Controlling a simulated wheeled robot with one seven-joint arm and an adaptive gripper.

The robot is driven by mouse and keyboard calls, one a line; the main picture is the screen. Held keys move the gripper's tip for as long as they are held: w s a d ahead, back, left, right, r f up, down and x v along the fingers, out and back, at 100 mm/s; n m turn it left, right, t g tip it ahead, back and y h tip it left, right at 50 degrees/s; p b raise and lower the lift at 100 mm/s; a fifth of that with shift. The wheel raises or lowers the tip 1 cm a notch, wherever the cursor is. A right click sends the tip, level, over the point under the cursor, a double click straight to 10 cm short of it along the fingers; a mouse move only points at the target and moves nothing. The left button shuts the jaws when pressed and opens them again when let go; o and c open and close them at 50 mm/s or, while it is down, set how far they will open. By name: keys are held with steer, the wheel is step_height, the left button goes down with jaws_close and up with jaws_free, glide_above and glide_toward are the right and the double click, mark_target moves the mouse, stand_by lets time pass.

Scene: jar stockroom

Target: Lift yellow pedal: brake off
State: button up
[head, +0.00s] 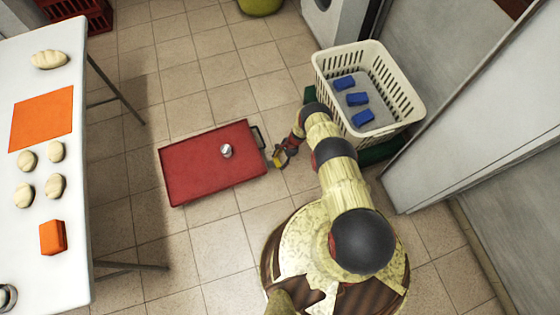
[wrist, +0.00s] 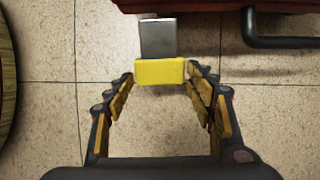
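The yellow pedal (wrist: 160,72) is at the end of a short grey metal lever, which comes out from under the edge of the red platform cart (head: 195,178). In the wrist view, my gripper (wrist: 160,79) is open, with one fingertip at each end of the pedal. The gaps there look very small, and I cannot tell whether the fingertips touch it. In the head view, my gripper (head: 281,157) is low, close to the cart's right side, and the pedal there is too small to make out clearly. A small silvery object (head: 226,150) stands on the cart.
A black handle (head: 257,137) is at the cart's right edge. A cream basket (head: 398,85) with several blue blocks stands at upper right. A white table (head: 60,190) with dough pieces and orange items is on the left. Tiled floor is free around the cart.

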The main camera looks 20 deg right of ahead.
steer(key=c, duration=1.3)
steer(key=shift+r, duration=0.1)
